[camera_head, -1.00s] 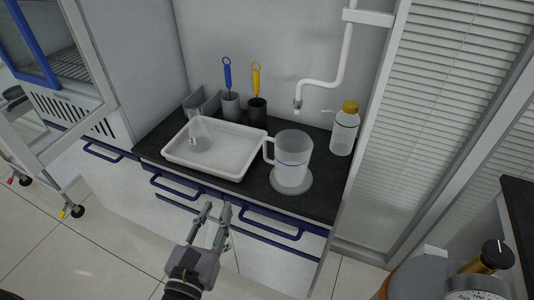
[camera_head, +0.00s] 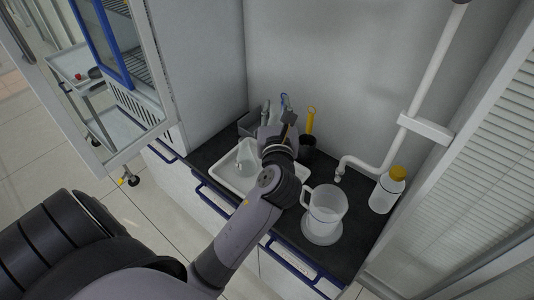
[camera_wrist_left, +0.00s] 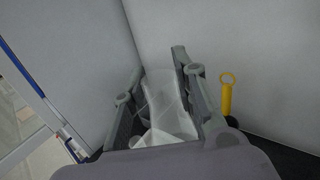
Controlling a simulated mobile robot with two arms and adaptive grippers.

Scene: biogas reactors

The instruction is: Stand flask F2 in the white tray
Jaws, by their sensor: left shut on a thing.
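My left gripper (camera_head: 277,128) is above the back right part of the white tray (camera_head: 209,166). It is shut on a clear flask, which I take to be flask F2 (camera_wrist_left: 168,102). In the left wrist view the glass shows between the two fingers. No label on it is readable now, and in the head view the gripper and wrist mostly hide it. Another clear flask (camera_head: 246,157) stands in the tray, left of my wrist. I cannot tell whether the held flask touches the tray. My right gripper is not in view.
A clear jug (camera_head: 326,208) stands on a round disc right of the tray. A yellow-capped bottle (camera_head: 388,190) stands further right. Behind my gripper are holders with a yellow-handled tool (camera_head: 310,122) and a blue one.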

